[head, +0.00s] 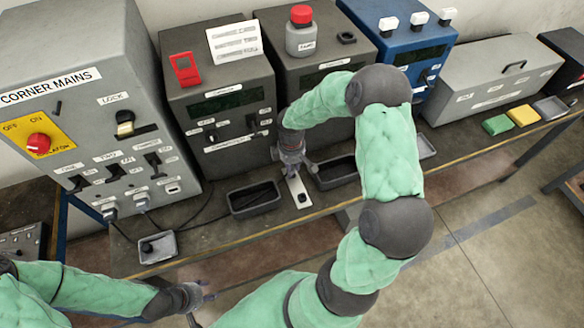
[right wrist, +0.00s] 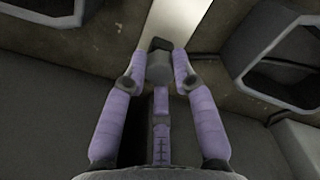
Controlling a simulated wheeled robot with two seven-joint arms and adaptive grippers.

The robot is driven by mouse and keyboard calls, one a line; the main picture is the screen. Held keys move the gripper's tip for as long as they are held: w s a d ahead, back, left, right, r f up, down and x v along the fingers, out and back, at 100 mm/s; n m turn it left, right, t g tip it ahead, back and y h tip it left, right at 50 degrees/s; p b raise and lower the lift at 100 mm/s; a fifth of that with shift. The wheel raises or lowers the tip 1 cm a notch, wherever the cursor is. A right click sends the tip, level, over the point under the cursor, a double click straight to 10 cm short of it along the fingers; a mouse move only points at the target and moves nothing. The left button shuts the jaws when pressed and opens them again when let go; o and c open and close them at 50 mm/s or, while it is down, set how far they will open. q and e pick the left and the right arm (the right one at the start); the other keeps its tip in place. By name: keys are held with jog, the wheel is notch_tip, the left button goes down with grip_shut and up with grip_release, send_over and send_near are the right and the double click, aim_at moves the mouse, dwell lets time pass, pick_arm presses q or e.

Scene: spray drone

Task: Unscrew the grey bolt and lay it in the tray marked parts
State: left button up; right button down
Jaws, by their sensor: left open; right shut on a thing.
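My right gripper (head: 292,172) is over the pale plate (head: 292,186) at the front of the bench. It is shut on a small grey piece, which looks like the grey bolt (right wrist: 158,67). In the right wrist view the bolt sits between the fingertips, with a dark piece just beyond it. I cannot tell whether its lower end is still in the plate. Dark open trays stand on either side, one at left (head: 254,199) and one at right (head: 337,173). I cannot read a parts mark on either. My left gripper (head: 203,302) is open and empty, in front of the bench.
A small light tray (head: 157,247) holding a dark knob stands at the front left. Grey control boxes, including corner mains (head: 80,110), and a blue box (head: 405,50) line the back. A grey canister with a red cap (head: 301,35) stands on a box. Cables run near the left tray.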

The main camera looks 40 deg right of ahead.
jog(key=n+p, duration=0.2)
jog(key=n, duration=0.2)
jog(key=shift+r+p, duration=0.1)
jog(key=shift+p, duration=0.2)
jog(key=n+p, duration=0.3)
jog(key=n, duration=0.1)
jog(key=shift+n+p, duration=0.8)
jog(key=shift+n, duration=0.6)
jog(key=shift+n+p, duration=0.5)
jog(key=shift+p, duration=0.1)
jog(key=shift+n+p, duration=1.7)
jog(key=shift+n, duration=0.4)
